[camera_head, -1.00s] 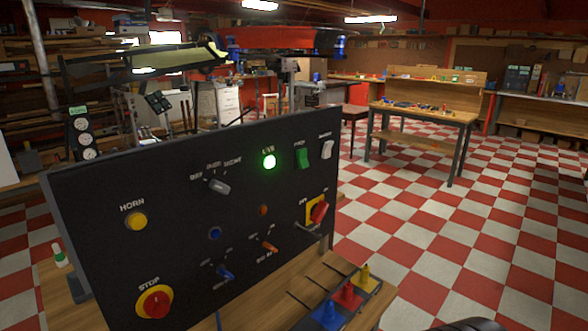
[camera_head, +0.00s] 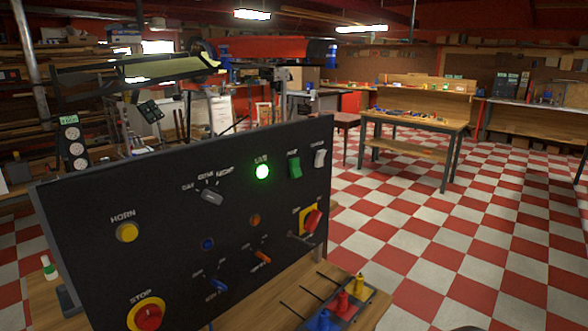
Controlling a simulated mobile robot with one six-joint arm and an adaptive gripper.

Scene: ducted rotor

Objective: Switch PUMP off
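A black control panel (camera_head: 150,190) stands on a wooden bench. The green rocker switch (camera_head: 294,168) near its top right has a small label above it that seems to read PUMP. Its rocker position is too small to tell. My gripper does not show in this view.
The panel also carries a grey selector (camera_head: 212,197), yellow HORN button (camera_head: 127,232), red STOP button (camera_head: 148,317), red-and-yellow rotary switch (camera_head: 312,220), and blue and orange toggles. Checkered floor to the right is clear.

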